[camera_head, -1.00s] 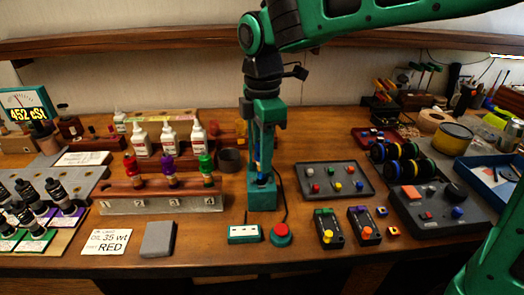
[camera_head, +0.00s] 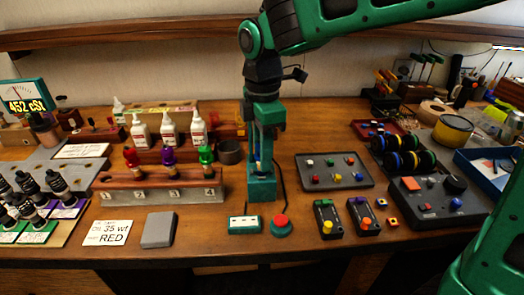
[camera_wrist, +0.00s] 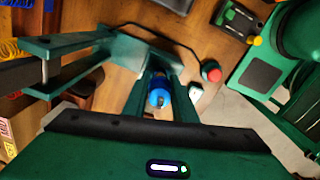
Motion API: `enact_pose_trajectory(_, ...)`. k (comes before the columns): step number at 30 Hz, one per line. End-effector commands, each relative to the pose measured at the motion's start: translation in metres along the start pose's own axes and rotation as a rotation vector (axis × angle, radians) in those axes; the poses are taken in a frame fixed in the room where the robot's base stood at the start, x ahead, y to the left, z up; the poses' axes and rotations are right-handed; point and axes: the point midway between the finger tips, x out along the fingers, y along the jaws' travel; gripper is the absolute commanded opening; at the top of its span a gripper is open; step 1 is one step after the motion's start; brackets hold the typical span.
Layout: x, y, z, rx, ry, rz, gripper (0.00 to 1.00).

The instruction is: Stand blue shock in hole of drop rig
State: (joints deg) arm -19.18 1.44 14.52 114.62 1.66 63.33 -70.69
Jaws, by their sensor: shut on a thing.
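My gripper (camera_head: 262,160) is upright over the teal drop rig (camera_head: 262,189) in the middle of the bench. It is shut on the blue shock (camera_wrist: 158,98), which shows in the wrist view between the two teal fingers. In the head view only a thin blue strip of the shock shows, low between the fingers and just above the rig's block. The rig's hole is hidden, so I cannot tell whether the shock's lower end is in it.
A stand (camera_head: 150,197) with red, purple and green topped shocks is to the left. A red button (camera_head: 281,225) and a teal-edged box (camera_head: 243,224) lie in front of the rig. A grey button panel (camera_head: 333,171) is to the right.

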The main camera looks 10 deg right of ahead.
Motion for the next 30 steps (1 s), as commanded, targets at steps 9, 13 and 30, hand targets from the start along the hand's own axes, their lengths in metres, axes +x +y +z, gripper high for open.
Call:
enact_pose_trajectory(9,0.000,0.000,0.000,0.000,0.000,0.001,0.29)
enact_pose_trajectory(13,0.000,0.000,0.000,0.000,0.000,0.001,0.46)
enact_pose_trajectory(30,-0.042,0.002,0.000,0.001,0.001,0.004,0.46)
